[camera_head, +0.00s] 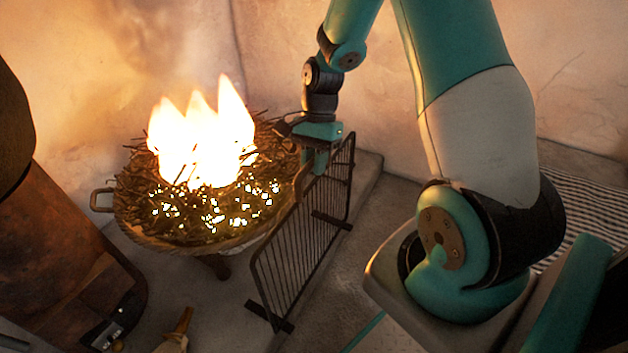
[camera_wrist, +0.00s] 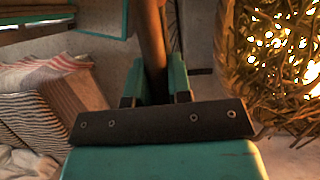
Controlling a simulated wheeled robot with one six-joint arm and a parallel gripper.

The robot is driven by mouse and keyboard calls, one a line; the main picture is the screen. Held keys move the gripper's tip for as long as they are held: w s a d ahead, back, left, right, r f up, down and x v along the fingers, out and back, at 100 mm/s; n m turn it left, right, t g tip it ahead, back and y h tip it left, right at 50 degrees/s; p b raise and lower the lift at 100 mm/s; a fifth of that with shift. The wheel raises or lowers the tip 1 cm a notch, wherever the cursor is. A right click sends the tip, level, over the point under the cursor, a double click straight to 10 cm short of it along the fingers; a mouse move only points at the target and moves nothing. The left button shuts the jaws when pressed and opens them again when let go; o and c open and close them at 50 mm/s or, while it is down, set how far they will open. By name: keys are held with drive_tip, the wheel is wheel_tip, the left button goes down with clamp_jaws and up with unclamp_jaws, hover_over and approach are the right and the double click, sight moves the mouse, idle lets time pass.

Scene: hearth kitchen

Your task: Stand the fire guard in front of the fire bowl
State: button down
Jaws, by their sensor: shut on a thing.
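The fire bowl (camera_head: 190,241) stands on the floor at the left of the head view, heaped with twigs and burning with tall flames. Its twigs and embers also show at the right of the wrist view (camera_wrist: 285,60). The fire guard (camera_head: 305,235) is a dark barred panel with feet, upright close beside the bowl's right side. My gripper (camera_head: 316,165) is at the guard's upper part and shut on it. In the wrist view my gripper (camera_wrist: 165,85) closes around a brown upright part. Whether the guard's feet touch the floor is hard to tell.
A dark brown rounded object (camera_head: 70,250) stands at the far left. Small items, one yellowish (camera_head: 176,335), lie on the floor at the bottom. A striped mat (camera_head: 585,205) lies at the right. Walls close off the back, and grey floor is clear right of the guard.

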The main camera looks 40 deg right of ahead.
sight(314, 180)
wheel_tip(314, 180, down, 4)
drive_tip(key=shift+f+b, duration=0.1)
drive_tip(key=shift+b, duration=0.65)
drive_tip(key=c, duration=1.1)
unclamp_jaws()
drive_tip(key=shift+o, duration=0.2)
